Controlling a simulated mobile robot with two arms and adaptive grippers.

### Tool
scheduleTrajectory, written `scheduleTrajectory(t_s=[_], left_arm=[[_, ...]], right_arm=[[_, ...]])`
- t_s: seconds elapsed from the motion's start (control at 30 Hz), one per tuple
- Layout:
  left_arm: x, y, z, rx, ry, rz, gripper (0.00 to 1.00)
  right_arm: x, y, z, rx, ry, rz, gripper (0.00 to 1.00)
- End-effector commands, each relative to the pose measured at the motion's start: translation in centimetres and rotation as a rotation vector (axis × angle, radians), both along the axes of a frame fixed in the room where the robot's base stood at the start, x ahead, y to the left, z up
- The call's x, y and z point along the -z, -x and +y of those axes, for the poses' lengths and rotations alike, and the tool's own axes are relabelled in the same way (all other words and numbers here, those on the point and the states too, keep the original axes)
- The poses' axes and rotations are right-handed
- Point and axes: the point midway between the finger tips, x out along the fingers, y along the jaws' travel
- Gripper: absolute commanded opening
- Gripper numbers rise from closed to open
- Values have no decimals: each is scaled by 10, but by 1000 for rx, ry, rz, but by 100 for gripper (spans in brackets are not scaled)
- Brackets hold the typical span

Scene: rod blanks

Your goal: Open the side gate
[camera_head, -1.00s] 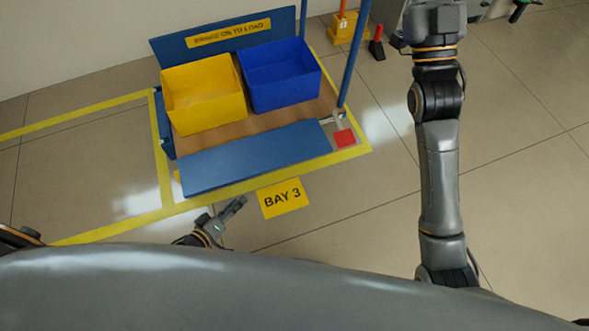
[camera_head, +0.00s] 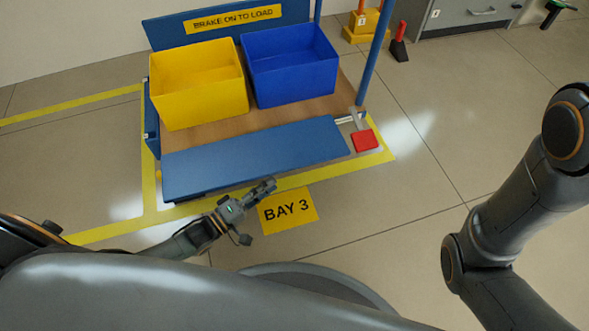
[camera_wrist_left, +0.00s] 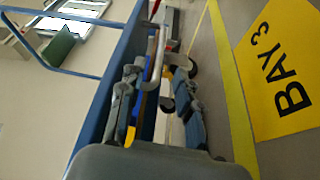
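A trolley stands with its blue side gate (camera_head: 255,158) along the near side, a long flat panel. A grey latch-like piece (camera_head: 356,120) and a red pad (camera_head: 365,141) are at the gate's right end. My left gripper (camera_head: 264,188) is just in front of the gate's lower edge, near its middle, apparently apart from it. In the left wrist view my left gripper (camera_wrist_left: 158,110) has its fingers spread with a gap between them, and the blue panel (camera_wrist_left: 112,75) runs along the left. My right gripper is out of view; only its arm shows at right.
A yellow bin (camera_head: 199,84) and a blue bin (camera_head: 291,66) stand on the trolley's wooden deck (camera_head: 210,138). A yellow BAY 3 floor sign (camera_head: 288,211) lies in front. A red-topped post (camera_head: 399,42) stands behind right. The floor right of the trolley is clear.

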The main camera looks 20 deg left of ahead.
Motion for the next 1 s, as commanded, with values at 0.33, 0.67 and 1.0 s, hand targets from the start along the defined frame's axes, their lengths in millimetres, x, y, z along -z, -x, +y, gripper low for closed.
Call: scheduleTrajectory(t_s=[0.33, 0.67, 1.0], left_arm=[[-1, -60, -40, -1, 0, -4, 34], [-5, -80, -54, -1, 0, 0, 34], [-5, -80, -54, -1, -1, 0, 11]], right_arm=[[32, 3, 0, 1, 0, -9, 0], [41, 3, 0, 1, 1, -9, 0], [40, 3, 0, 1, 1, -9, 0]])
